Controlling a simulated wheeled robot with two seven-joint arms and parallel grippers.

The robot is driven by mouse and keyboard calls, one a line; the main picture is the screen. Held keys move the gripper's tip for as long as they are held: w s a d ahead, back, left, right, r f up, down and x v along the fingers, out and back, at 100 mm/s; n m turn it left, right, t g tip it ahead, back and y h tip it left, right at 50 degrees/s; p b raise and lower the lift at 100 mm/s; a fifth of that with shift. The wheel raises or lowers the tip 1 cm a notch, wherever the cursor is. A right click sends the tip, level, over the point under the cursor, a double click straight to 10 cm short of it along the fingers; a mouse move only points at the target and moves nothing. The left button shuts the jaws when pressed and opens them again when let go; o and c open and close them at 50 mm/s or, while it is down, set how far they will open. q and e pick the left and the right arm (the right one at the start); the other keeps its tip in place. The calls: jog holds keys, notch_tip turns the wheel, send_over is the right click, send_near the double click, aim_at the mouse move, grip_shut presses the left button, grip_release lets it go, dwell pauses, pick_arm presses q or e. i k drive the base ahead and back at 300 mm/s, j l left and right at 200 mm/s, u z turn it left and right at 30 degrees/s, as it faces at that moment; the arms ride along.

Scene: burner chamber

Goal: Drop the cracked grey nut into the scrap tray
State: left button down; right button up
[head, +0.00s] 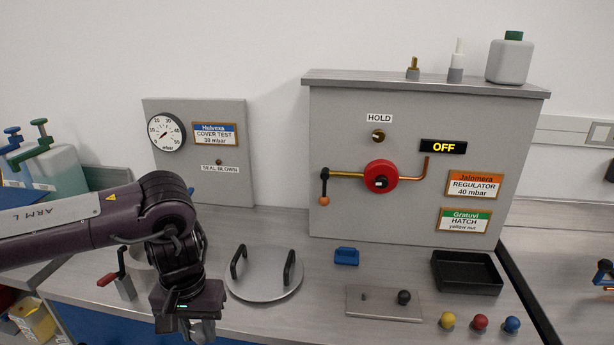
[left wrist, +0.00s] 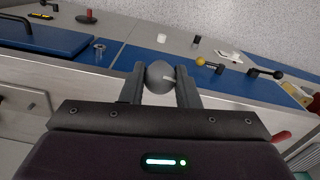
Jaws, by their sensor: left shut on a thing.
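My left gripper (head: 198,330) is low at the front left of the bench in the head view, left of the round lid. In the left wrist view its fingers (left wrist: 160,85) are shut on a rounded grey nut (left wrist: 157,74). A pale mark shows on the nut's right side; I cannot tell if it is the crack. In the head view the nut is mostly hidden by the gripper. A black open tray (head: 466,288), likely the scrap tray, stands at the right of the bench below the grey panel box and looks empty. My right gripper is not in view.
A round lid (head: 264,284) with two black handles lies between my gripper and the tray. A blue block (head: 346,256), a grey plate (head: 375,307) with a black knob, and yellow (head: 447,320), red (head: 480,322) and blue (head: 512,324) nuts are also there. A red-handled clamp (head: 122,279) stands left.

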aim_at(458, 278)
jog(key=z, duration=0.8)
